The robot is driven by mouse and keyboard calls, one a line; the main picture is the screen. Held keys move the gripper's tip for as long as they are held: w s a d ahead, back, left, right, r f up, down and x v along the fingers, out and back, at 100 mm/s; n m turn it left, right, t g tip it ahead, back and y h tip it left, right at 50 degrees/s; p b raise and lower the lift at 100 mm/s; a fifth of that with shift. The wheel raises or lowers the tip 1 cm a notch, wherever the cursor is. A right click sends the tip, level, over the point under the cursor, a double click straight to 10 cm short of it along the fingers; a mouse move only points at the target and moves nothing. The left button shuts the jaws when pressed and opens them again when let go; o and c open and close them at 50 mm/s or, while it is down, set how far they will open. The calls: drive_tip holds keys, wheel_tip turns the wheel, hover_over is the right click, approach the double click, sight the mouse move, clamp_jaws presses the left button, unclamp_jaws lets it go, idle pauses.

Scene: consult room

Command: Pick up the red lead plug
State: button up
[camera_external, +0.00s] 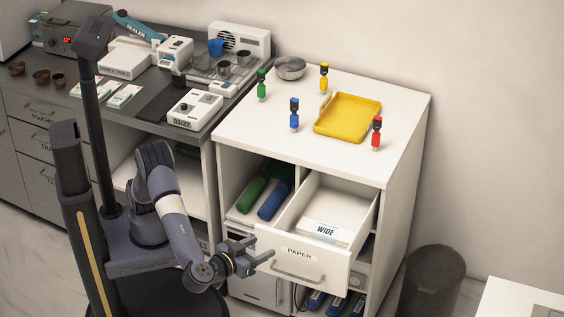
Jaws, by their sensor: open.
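The red lead plug (376,133) stands upright on the white cabinet top (250,137), near its right edge, just right of the yellow tray. It has a red body with a dark upper part. My gripper (262,262) is open and empty. It is low in front of the cabinet, beside the left part of the open drawer's front, well below and to the left of the red plug. I cannot tell whether it touches the drawer front.
Green (262,86), blue (294,116) and yellow (324,78) plugs stand on the cabinet top with a yellow tray (340,133) and a metal bowl (290,68). An open drawer labelled PAPER (327,272) juts out below. A dark bin (432,285) stands at right.

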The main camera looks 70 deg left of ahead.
wheel_tip(320, 180, up, 15)
drive_tip(key=w+a+r+t+h+p, duration=0.1)
drive_tip(key=w+a+r+p, duration=0.15)
drive_tip(key=w, duration=0.65)
drive_tip(key=w+a+r+m+t+p, duration=0.1)
drive_tip(key=w+a+p, duration=0.15)
drive_tip(key=w, duration=0.55)
drive_tip(key=w+a+r+h+p, duration=0.15)
drive_tip(key=w+p, duration=0.25)
drive_tip(key=w, duration=0.5)
drive_tip(key=w+a+f+m+h+p, duration=0.1)
drive_tip(key=w+a+m+h+p, duration=0.15)
drive_tip(key=w+a+p, duration=0.9)
drive_tip(key=m+g+h, duration=0.1)
drive_tip(key=g, duration=0.2)
approach(374, 118)
wheel_tip(374, 118, up, 5)
drive_tip(key=w+f, duration=0.4)
drive_tip(key=f, duration=0.1)
drive_tip(key=w+f, duration=0.2)
drive_tip(key=f, duration=0.1)
drive_tip(key=shift+d, duration=0.2)
drive_tip(key=x, duration=0.3)
drive_tip(key=shift+w+a+f+p, duration=0.2)
drive_tip(key=shift+a+f+p, duration=0.1)
drive_tip(key=shift+a, duration=0.1)
drive_tip(key=shift+x, duration=0.85)
